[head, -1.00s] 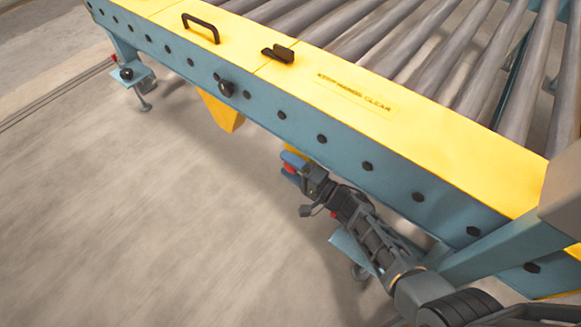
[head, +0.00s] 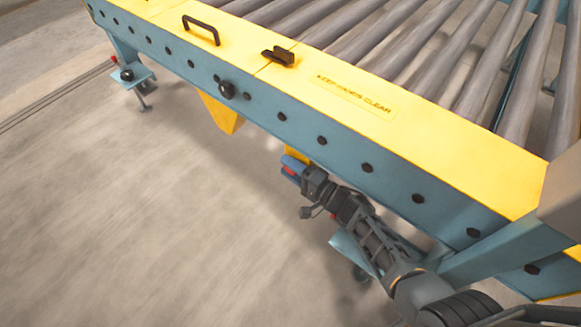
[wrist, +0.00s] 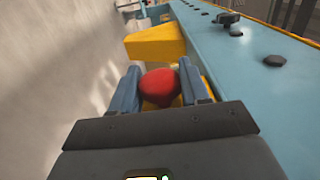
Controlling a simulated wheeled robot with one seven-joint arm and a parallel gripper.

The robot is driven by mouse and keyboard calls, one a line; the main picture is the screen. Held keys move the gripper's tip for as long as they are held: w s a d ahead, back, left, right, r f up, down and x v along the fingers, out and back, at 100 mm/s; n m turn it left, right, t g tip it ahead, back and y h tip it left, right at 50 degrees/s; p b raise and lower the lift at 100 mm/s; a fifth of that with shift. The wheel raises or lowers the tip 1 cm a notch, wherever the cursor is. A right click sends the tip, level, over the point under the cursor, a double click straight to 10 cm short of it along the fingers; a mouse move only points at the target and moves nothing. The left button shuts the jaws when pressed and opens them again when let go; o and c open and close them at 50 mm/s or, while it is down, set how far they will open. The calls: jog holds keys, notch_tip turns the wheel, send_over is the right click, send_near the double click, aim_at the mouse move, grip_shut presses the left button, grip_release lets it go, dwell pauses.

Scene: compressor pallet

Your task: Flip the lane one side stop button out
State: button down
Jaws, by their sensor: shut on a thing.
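The red stop button (wrist: 160,84) sits between the two blue fingers of my gripper (wrist: 161,88) in the wrist view, with yellow showing just behind and below it. The fingers are shut on its sides. In the head view a small patch of the red button (head: 290,171) shows at my gripper (head: 292,168), beside a yellow housing (head: 297,154) under the blue side rail. Most of the button is hidden there by the fingers and wrist.
The blue rail (head: 345,155) with black bolts runs close along my arm, under a yellow cover (head: 350,100) and grey rollers (head: 400,40). A yellow bracket (wrist: 155,44) hangs ahead of the gripper. Open floor (head: 130,220) lies to the left.

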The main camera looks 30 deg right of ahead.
jog(key=shift+s+a+r+p, duration=0.15)
jog(key=shift+a+p, duration=0.2)
jog(key=shift+p, duration=0.3)
jog(key=shift+s+a+f, duration=0.1)
jog(key=shift+a+f, duration=0.1)
jog(key=c, duration=0.5)
grip_release()
jog(key=shift+c, duration=0.2)
jog(key=p+v, duration=0.3)
jog(key=v, duration=0.5)
